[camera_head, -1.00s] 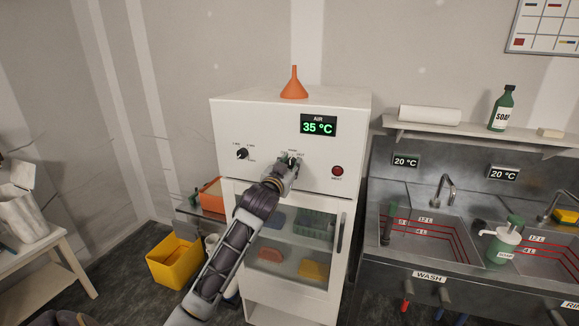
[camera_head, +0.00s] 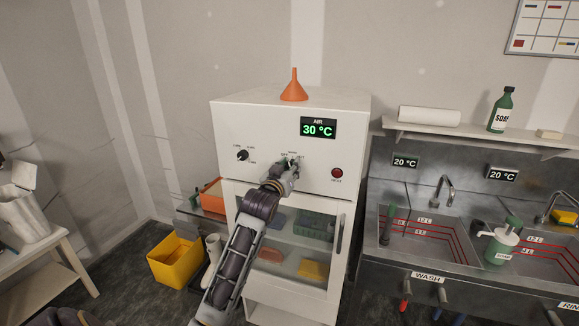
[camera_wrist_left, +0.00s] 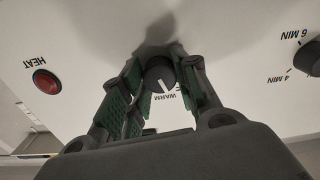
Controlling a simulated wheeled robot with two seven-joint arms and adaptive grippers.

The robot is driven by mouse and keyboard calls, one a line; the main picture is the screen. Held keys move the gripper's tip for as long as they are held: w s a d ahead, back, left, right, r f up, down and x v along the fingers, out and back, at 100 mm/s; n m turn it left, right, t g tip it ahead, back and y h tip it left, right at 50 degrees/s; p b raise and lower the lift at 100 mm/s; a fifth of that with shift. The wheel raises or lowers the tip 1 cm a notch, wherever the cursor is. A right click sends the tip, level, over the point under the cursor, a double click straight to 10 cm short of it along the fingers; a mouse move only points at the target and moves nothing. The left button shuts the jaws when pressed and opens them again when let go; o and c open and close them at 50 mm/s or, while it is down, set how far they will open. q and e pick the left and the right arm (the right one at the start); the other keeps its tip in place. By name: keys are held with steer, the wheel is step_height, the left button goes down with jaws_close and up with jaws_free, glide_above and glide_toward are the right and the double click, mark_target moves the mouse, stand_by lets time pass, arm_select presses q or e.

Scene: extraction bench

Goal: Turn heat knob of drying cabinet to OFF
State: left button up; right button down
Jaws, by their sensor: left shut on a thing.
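The white drying cabinet (camera_head: 240,125) stands ahead, with a green display (camera_head: 318,128) reading 30 °C under the word AIR. My left gripper (camera_head: 291,163) is at the heat knob on its front panel. In the left wrist view, the gripper (camera_wrist_left: 160,88) has its green-padded fingers shut on both sides of the dark round heat knob (camera_wrist_left: 160,73). The knob's white pointer mark faces the WARM label; other labels around it are hidden by the fingers or too small to read. My right gripper is not in view.
A second dark knob (camera_head: 242,155) with minute marks is left of the heat knob; a red round HEAT light or button (camera_head: 337,173) is to its right. An orange funnel (camera_head: 294,87) stands on top. The glass door (camera_head: 262,228) below is closed. Sinks (camera_head: 455,235) are at the right.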

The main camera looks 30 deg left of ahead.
arm_select(q)
steer(key=n+p, duration=0.1)
steer(key=n, duration=0.1)
steer(key=shift+r+n, duration=0.1)
steer(key=shift+n, duration=0.3)
steer(key=shift+n+p, duration=0.9)
steer(key=shift+n, duration=0.3)
steer(key=o, duration=1)
steer(key=shift+s, duration=0.2)
steer(key=shift+v, duration=5.8)
